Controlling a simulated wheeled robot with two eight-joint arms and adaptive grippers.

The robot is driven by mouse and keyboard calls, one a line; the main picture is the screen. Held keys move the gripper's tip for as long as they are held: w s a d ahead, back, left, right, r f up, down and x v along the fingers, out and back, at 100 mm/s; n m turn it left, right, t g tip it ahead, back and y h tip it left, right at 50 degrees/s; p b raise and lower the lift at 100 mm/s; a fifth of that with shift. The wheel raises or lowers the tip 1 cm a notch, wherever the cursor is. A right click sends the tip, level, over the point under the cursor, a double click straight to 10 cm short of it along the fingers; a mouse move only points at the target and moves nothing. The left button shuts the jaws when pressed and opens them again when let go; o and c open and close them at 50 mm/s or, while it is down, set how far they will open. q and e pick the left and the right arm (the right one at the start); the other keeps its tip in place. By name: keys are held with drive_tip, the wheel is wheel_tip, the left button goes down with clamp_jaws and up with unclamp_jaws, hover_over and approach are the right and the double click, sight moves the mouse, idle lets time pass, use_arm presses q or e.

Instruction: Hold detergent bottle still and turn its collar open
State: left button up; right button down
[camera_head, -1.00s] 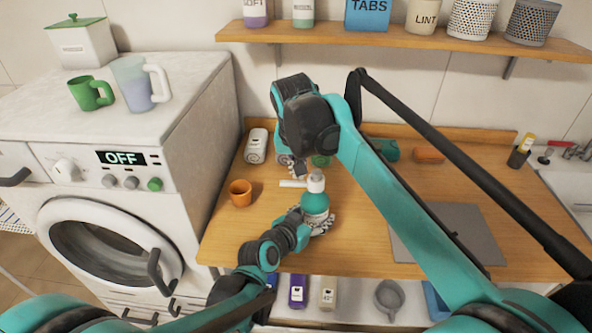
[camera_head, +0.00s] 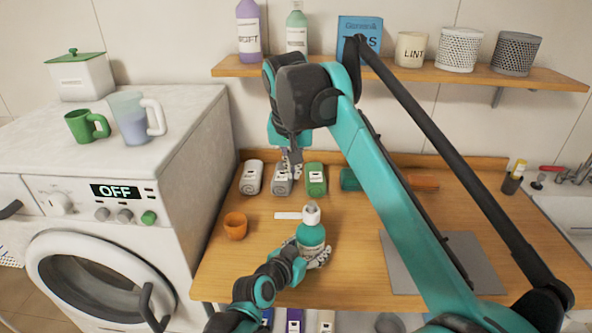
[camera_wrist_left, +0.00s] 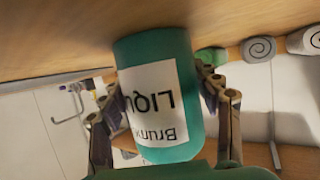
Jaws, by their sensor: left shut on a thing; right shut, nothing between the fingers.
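The teal detergent bottle (camera_head: 311,237) stands upright on the wooden worktop. It has a white collar and pump head (camera_head: 311,214), with a white spout-like strip (camera_head: 287,215) to its left. My left gripper (camera_head: 313,259) is shut around the bottle's lower body. In the left wrist view the bottle (camera_wrist_left: 160,90) fills the middle between the two fingers, its printed label upside down; the collar is out of sight there. My right gripper (camera_head: 291,166) is shut and empty.
An orange cup (camera_head: 235,226) stands at the left, near the washing machine (camera_head: 100,240). A grey mat (camera_head: 440,270) lies at the right. The shelf (camera_head: 400,72) runs above the worktop.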

use_arm(q)
drive_tip(key=o, duration=1.8)
drive_tip(key=shift+o, duration=0.2)
